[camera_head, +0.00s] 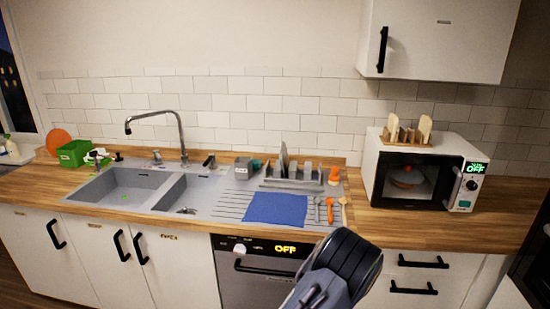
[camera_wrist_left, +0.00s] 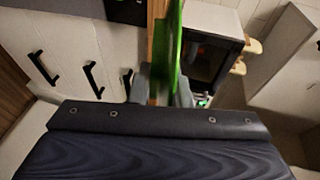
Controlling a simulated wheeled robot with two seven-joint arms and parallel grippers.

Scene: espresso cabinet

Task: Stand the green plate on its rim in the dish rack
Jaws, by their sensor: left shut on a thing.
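The green plate (camera_wrist_left: 174,45) is seen edge-on in the left wrist view, as a tall thin strip. My left gripper (camera_wrist_left: 162,92) is shut on it, with a grey finger on each side. The plate and this gripper do not show in the head view. The grey dish rack (camera_head: 292,184) stands on the drainboard right of the sink, near the back wall. A grey plate (camera_head: 284,160) stands upright near its left-middle part. My right gripper is in neither view.
A blue cloth (camera_head: 275,209) lies in front of the rack, with several utensils (camera_head: 330,209) to its right. An orange item (camera_head: 334,176) stands at the rack's right end. A microwave (camera_head: 415,172) stands further right. The sink (camera_head: 130,186) is left.

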